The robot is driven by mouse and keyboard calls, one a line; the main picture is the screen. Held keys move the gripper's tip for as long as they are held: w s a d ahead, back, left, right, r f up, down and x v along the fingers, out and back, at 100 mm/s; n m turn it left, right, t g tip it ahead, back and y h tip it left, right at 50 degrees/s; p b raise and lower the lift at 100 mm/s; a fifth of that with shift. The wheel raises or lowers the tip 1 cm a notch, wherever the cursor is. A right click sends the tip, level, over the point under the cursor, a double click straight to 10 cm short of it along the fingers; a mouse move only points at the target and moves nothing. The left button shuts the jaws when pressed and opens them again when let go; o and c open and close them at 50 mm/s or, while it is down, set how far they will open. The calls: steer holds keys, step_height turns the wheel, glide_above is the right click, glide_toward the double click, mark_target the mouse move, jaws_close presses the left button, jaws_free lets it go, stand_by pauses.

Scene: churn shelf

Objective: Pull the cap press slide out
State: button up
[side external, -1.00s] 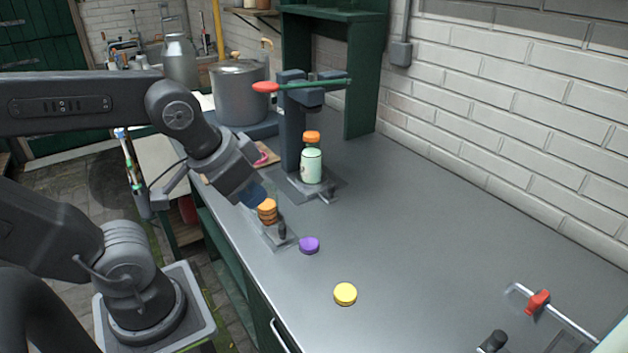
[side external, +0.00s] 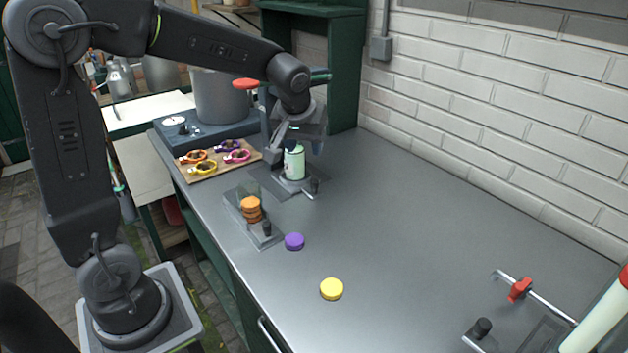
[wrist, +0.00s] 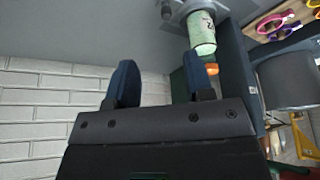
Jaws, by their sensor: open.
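The cap press (side external: 270,125) stands at the back of the counter, its post partly hidden by my arm. A pale green bottle (side external: 294,165) stands upright at its base; it also shows in the wrist view (wrist: 201,35). An orange cap (wrist: 211,69) shows at the bottle's top in the wrist view. The slide's dark knob (side external: 314,186) sticks out at the front of the press base; it is at the top edge of the wrist view (wrist: 167,11). My gripper (side external: 312,140) is open and empty, in front of the press near bottle-top height, apart from the knob.
A clear holder with orange caps (side external: 251,208) stands at the counter's left edge. A purple cap (side external: 294,242) and a yellow cap (side external: 331,289) lie nearer. A board (side external: 210,170) with colourful rings lies beside the pot (side external: 220,97). The right counter middle is clear.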

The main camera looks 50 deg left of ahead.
mark_target(315, 181)
steer(key=shift+n, duration=0.7)
steer(key=x, duration=0.6)
steer(key=w+a+x, duration=0.1)
steer(key=x, duration=0.5)
steer(key=w+a+r+x, duration=0.1)
steer(key=x, duration=0.5)
steer(key=shift+a+f, duration=0.1)
steer(key=shift+a, duration=0.05)
jaws_close()
